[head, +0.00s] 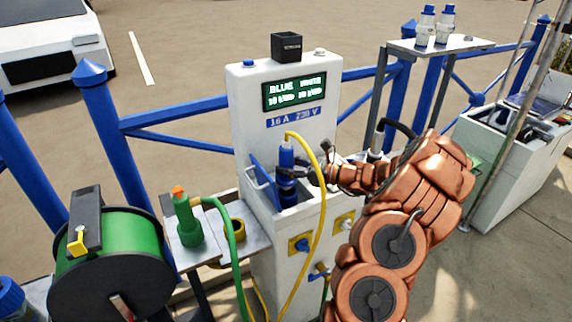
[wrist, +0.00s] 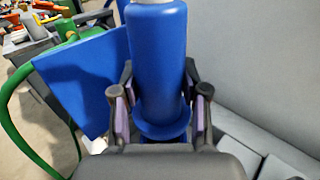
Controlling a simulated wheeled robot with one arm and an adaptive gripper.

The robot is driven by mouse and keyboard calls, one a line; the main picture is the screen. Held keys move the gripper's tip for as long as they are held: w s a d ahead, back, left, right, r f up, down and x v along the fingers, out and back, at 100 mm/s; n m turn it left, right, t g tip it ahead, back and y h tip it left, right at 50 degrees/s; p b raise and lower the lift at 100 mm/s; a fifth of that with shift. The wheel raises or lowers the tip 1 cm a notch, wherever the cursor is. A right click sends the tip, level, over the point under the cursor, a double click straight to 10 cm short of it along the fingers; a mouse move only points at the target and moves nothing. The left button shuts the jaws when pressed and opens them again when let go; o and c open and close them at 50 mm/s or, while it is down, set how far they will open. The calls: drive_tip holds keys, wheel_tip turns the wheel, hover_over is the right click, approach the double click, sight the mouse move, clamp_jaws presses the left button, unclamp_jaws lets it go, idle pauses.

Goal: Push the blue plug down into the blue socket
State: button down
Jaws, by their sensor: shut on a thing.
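The blue plug (head: 286,157) stands upright at the front of the white pedestal, with a yellow cable leaving its top. In the wrist view the plug (wrist: 158,60) fills the middle, with a wide blue collar at its lower end. My gripper (head: 288,178) reaches in from the right, its dark fingers shut around the plug; in the wrist view the gripper (wrist: 160,105) has one finger on each side. The blue socket's raised lid (head: 263,172) is left of the plug and shows in the wrist view (wrist: 85,85). The socket mouth is hidden, so I cannot tell how deep the plug sits.
The pedestal (head: 240,110) has a lit display and a black box on top. The yellow cable (head: 318,220) hangs in front. A green plug (head: 187,220) stands on a side shelf (head: 215,250), near a green cable reel (head: 110,250). Blue railings run behind.

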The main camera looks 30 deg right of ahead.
sight(288, 179)
drive_tip(key=shift+f+b, duration=1.05)
drive_tip(key=shift+f, duration=0.85)
drive_tip(key=shift+d+r+p, duration=0.1)
drive_tip(key=shift+p, duration=0.45)
drive_tip(key=shift+f, duration=0.65)
drive_tip(key=c, duration=0.9)
unclamp_jaws()
drive_tip(key=shift+o, duration=0.2)
drive_tip(key=shift+s, duration=0.1)
drive_tip(key=shift+p+v, duration=1.5)
drive_tip(key=shift+v, duration=3.45)
drive_tip(key=shift+s+d, duration=0.35)
drive_tip(key=shift+s, duration=0.05)
